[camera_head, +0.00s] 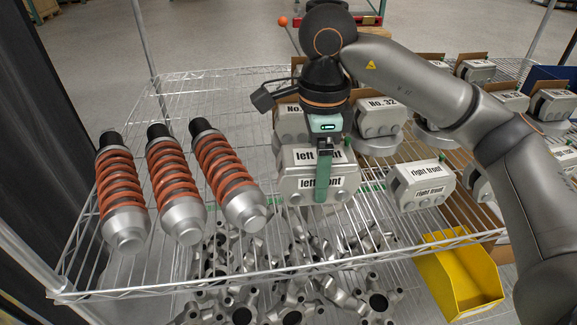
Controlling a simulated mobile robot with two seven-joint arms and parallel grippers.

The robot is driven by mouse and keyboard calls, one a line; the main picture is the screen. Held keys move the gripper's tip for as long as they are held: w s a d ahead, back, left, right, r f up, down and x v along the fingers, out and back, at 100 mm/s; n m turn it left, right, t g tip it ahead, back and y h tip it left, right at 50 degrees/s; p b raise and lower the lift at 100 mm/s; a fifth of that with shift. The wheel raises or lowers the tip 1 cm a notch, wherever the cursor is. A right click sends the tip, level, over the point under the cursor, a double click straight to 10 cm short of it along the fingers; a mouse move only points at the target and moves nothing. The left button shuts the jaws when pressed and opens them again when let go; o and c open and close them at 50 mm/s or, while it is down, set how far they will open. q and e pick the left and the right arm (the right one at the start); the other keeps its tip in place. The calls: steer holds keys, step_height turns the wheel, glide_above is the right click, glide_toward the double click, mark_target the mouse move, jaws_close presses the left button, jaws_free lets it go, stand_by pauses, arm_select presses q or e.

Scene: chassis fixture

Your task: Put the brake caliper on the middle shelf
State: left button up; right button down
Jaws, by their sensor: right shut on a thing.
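A grey brake caliper (341,187) labelled "left front" is at the centre of the wire shelf. My right gripper (322,180) comes down on it from above, with a green finger in front of its face. The gripper is shut on this caliper. I cannot tell whether the caliper rests on the wires or hangs just above them. The wire shelf (170,283) spans the view, and a lower level shows through its wires. My left gripper is out of view.
Three orange-spring shock absorbers (119,190) lie to the left. A "right front" caliper (421,186) stands to the right. More calipers in cardboard boxes, including "No. 32" (379,110), stand behind. Several metal knuckles (290,300) and a yellow bin (458,275) are lower down.

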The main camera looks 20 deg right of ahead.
mark_target(344, 144)
steer(key=d+f, duration=0.4)
steer(key=f, duration=0.1)
steer(key=shift+w+d, duration=0.2)
steer(key=shift+w, duration=0.15)
steer(key=f, duration=0.1)
steer(key=f+p, duration=0.1)
steer(key=f, duration=0.1)
steer(key=shift+d, duration=0.35)
steer(key=shift+f, duration=0.4)
steer(key=shift+f, duration=0.2)
jaws_free()
step_height(344, 144, up, 12)
steer(key=shift+r, duration=0.15)
